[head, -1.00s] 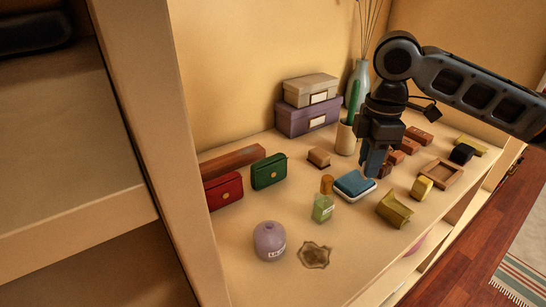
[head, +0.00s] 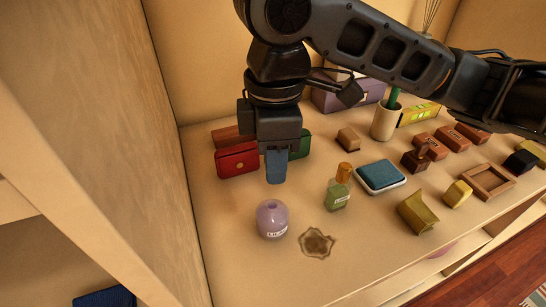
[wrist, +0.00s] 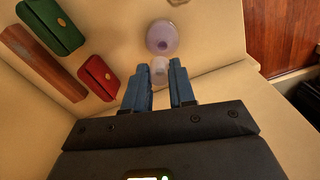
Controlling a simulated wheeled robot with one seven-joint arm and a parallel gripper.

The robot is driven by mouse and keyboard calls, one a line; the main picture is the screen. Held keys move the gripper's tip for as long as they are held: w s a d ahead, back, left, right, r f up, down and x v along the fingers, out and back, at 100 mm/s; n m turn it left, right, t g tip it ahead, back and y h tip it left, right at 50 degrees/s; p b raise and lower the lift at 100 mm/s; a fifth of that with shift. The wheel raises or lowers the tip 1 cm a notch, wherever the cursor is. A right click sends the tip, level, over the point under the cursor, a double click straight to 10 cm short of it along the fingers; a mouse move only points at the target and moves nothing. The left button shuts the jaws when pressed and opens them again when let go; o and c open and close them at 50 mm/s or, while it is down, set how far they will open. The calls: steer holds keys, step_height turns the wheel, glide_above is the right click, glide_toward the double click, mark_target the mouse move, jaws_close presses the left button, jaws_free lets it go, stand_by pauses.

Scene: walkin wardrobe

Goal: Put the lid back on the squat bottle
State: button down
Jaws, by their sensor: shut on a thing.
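The squat bottle (head: 271,220) is purple, rounded and labelled, with a dark open hole in its top. It stands upright on the shelf, and in the wrist view (wrist: 162,36) it shows just beyond my fingertips. My gripper (head: 276,182) points down above the shelf, behind the bottle and in front of the red box. Its blue fingers (wrist: 159,68) are shut on a small pale lilac lid (wrist: 160,66).
A red box (head: 237,160) and a green box (head: 300,145) stand behind the gripper. A green bottle (head: 337,197), an amber cylinder (head: 344,172) and a blue pad (head: 381,174) are to the right. A flat brown dish (head: 317,242) lies right of the squat bottle. The shelf's front left is clear.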

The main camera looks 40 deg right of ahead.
steer(key=shift+a+f, duration=0.15)
steer(key=shift+a, duration=0.1)
step_height(320, 180, down, 5)
steer(key=b, duration=0.4)
steer(key=shift+r+b, duration=0.2)
steer(key=shift+b, duration=0.1)
steer(key=shift+f+b, duration=0.45)
steer(key=shift+f, duration=0.3)
steer(key=shift+r+p, duration=0.1)
steer(key=shift+p, duration=0.2)
stand_by(0.3)
steer(key=shift+f, duration=0.2)
stand_by(1.4)
steer(key=shift+c, duration=1.9)
jaws_free()
